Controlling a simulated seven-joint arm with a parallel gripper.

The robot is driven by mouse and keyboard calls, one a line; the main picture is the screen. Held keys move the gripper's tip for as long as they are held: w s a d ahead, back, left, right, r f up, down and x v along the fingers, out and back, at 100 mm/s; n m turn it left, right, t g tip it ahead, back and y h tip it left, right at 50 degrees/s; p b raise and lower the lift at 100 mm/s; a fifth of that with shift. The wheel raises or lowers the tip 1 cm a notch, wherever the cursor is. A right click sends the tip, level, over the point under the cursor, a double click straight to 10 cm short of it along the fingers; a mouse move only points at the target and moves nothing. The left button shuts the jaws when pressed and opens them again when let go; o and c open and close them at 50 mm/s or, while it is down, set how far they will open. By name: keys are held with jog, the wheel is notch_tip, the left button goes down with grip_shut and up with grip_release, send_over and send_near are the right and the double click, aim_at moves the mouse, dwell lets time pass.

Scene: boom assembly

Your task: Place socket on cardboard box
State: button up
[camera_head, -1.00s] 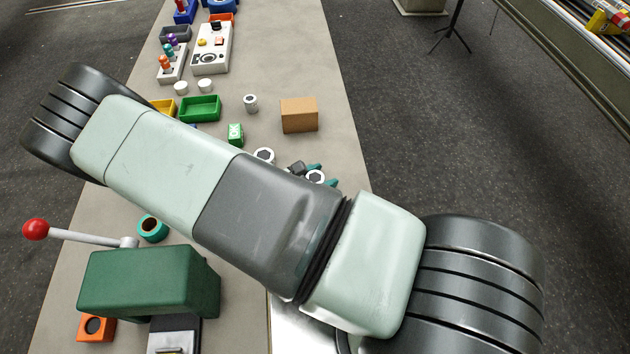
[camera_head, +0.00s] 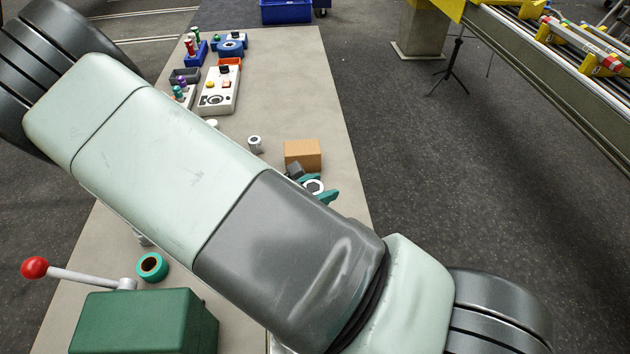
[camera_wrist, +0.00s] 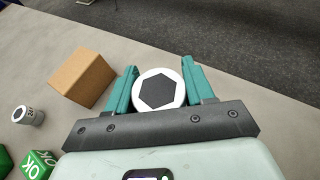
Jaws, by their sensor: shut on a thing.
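My gripper (camera_wrist: 160,90) has teal fingers shut on a white socket (camera_wrist: 160,89) with a dark hexagonal opening, seen end-on in the wrist view. In the head view the gripper (camera_head: 318,189) and the held socket (camera_head: 313,186) show just beyond my arm. The brown cardboard box (camera_head: 303,155) stands on the table just behind the gripper. In the wrist view the box (camera_wrist: 82,77) is left of the fingers, with its top bare. The socket is apart from the box in the wrist view.
Another socket (camera_wrist: 29,115) stands left of the box, also seen in the head view (camera_head: 254,144). A green "OK" cube (camera_wrist: 38,164) is at lower left. A green press with a red-knobbed lever (camera_head: 36,267) and a teal ring (camera_head: 152,266) are nearer. The table's right edge lies close to the gripper.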

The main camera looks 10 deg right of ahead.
jog(key=w+a+r, duration=0.3)
jog(key=w, duration=0.8)
notch_tip(320, 180, up, 4)
jog(key=n+t+y, duration=0.1)
jog(key=n+t, duration=0.1)
send_over(295, 145)
notch_tip(295, 145, down, 9)
jog(key=shift+r, duration=0.1)
jog(key=o, duration=1.2)
jog(key=shift+f, duration=0.2)
jog(key=shift+c, duration=0.2)
